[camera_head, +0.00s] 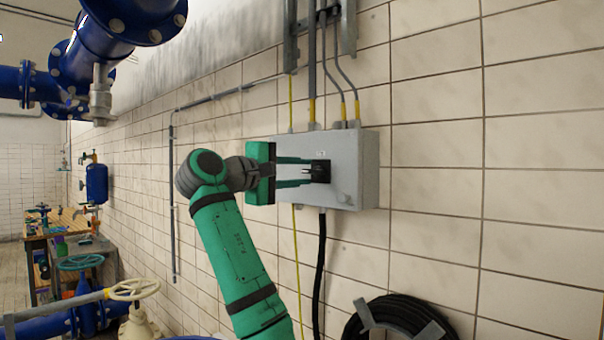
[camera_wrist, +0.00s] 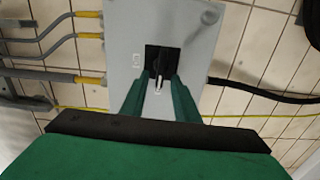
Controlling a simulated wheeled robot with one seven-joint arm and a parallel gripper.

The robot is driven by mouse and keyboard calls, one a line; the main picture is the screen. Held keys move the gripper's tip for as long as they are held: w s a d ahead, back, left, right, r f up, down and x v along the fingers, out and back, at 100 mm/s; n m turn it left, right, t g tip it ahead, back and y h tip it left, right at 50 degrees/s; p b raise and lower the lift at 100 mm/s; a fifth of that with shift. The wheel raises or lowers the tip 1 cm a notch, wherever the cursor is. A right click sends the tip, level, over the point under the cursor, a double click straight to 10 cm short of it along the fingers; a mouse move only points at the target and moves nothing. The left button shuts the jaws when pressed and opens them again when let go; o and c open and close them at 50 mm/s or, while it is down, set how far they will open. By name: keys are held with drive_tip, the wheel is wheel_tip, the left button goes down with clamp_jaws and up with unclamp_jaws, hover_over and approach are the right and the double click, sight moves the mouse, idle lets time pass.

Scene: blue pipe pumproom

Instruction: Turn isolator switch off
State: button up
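The isolator switch (camera_head: 320,171) is a black square plate with a black handle on the front of a light grey box (camera_head: 355,165) on the tiled wall. In the wrist view the switch (camera_wrist: 159,58) is near the middle, and its handle carries a white mark and points toward my palm. My green gripper (camera_head: 308,172) faces the box with its two fingers apart, one on each side of the handle. In the wrist view the fingertips (camera_wrist: 161,80) reach the switch plate's edge. A narrow gap seems to remain around the handle; contact cannot be made out.
Grey conduits with yellow ends (camera_head: 312,80) enter the box from above. A black cable (camera_head: 320,260) hangs below it. A black hose coil (camera_head: 395,318) is lower right. Blue pipes (camera_head: 120,35) are upper left, and a workbench (camera_head: 65,235) is far left. The wall right of the box is clear.

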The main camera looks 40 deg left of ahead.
drive_tip(key=s, duration=1)
drive_tip(key=shift+a, duration=0.45)
drive_tip(key=shift+w, duration=0.1)
